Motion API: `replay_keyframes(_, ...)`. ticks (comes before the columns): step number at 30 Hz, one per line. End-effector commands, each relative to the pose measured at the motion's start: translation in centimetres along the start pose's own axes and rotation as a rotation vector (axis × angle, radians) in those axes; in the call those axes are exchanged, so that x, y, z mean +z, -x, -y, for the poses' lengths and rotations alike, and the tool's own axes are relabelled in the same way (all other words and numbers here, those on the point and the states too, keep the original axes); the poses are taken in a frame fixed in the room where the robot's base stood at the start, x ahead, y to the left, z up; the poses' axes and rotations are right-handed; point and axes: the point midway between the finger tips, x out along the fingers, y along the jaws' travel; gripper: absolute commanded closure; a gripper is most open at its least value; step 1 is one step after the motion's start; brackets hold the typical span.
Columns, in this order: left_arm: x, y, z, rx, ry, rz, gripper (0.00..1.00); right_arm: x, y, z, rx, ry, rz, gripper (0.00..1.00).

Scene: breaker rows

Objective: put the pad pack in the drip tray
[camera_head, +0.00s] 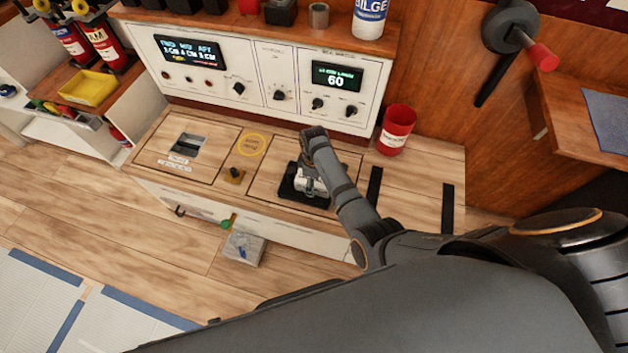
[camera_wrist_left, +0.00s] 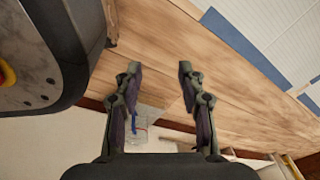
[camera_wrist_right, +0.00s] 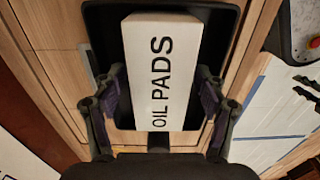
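The white pad pack, lettered OIL PADS, lies inside the black drip tray (camera_wrist_right: 232,22) in the right wrist view; the pack's face (camera_wrist_right: 162,70) is up. In the head view the pack (camera_head: 311,187) and tray (camera_head: 291,194) sit on the wooden counter, partly hidden by my right arm. My right gripper (camera_wrist_right: 161,72) has its fingers on either side of the pack, with narrow gaps showing; it also shows in the head view (camera_head: 308,178). My left gripper (camera_wrist_left: 160,70) is open and empty above the floor, seen only in the left wrist view.
A red bin (camera_head: 397,130) stands right of the tray by the wall. A white panel with displays (camera_head: 335,78) rises behind. A grey box with a blue mark (camera_head: 243,249) lies below the counter's front. A yellow bin (camera_head: 88,88) is at left.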

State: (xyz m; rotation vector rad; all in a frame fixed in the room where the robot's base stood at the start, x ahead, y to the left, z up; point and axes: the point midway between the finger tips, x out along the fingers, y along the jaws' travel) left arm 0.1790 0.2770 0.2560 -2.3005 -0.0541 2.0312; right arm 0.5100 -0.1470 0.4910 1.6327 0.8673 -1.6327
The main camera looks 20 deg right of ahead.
Motion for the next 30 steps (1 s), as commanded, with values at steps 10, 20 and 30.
replay_keyframes(10,0.0,0.4,0.0,0.000,0.000,-0.003,0.60,0.0,0.8,0.0,0.001,0.000,-0.001,0.26)
replay_keyframes(20,4.7,1.0,0.1,0.001,-0.001,0.018,0.60,-0.1,8.6,-0.1,0.003,0.000,-0.003,0.26)
replay_keyframes(30,6.6,1.2,0.0,0.001,-0.002,0.021,0.60,0.0,12.3,0.0,0.000,0.001,0.000,0.26)
